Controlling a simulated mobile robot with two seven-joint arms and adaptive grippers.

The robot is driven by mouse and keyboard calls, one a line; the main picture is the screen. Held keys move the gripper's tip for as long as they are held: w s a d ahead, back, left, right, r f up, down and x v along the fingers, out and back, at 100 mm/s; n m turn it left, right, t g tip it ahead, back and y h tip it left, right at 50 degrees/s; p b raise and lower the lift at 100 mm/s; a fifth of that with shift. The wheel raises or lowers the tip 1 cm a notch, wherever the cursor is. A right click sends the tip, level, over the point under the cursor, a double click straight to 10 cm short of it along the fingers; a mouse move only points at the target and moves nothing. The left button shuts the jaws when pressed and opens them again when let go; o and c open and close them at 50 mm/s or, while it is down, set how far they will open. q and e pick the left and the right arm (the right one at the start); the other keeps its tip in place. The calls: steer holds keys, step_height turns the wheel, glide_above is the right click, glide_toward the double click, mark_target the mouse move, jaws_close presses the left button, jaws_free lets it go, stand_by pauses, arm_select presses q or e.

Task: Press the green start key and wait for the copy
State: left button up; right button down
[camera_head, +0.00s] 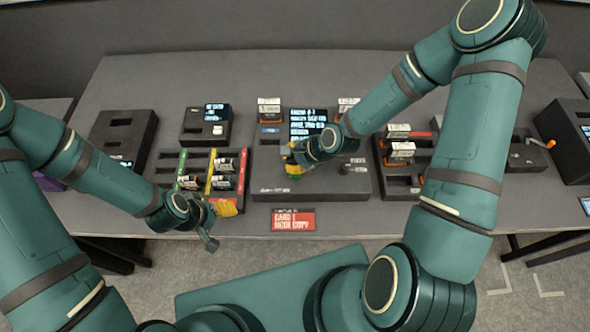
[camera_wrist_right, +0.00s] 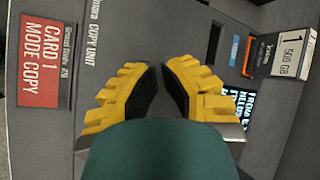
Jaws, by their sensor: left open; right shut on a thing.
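The copy unit (camera_head: 315,185) is a dark console in the middle of the table, with a lit text screen (camera_head: 308,122). Its lettered top shows in the right wrist view (camera_wrist_right: 130,25). My right gripper (camera_head: 293,161) is low over the left part of the unit. In the right wrist view its yellow fingers (camera_wrist_right: 161,78) are drawn close together; what lies between them is hidden. I cannot make out the green start key; the fingers may cover it. My left gripper (camera_head: 217,226) is open and empty at the table's front edge, left of the unit.
A colour-striped rack (camera_head: 212,163) with cartridges stands left, another rack (camera_head: 403,160) right. A 500 GB cartridge (camera_wrist_right: 281,55) stands at the unit's back. A crank box (camera_head: 528,152) is further right.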

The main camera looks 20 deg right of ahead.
arm_select(q)
steer(key=shift+f, duration=0.1)
arm_select(e)
steer(key=shift+f, duration=0.1)
stand_by(0.6)
arm_select(q)
steer(key=shift+f+b, duration=0.3)
steer(key=shift+b, duration=0.05)
arm_select(e)
steer(key=shift+f, duration=0.35)
arm_select(q)
steer(key=shift+f+b, duration=0.4)
arm_select(e)
steer(key=shift+f, duration=0.55)
steer(key=shift+r, duration=0.1)
arm_select(q)
steer(key=shift+r+p, duration=0.75)
arm_select(e)
steer(key=shift+r, duration=0.9)
step_height(320, 180, up, 5)
steer(key=p, duration=0.4)
arm_select(q)
step_height(320, 180, up, 4)
steer(key=shift+f, duration=0.1)
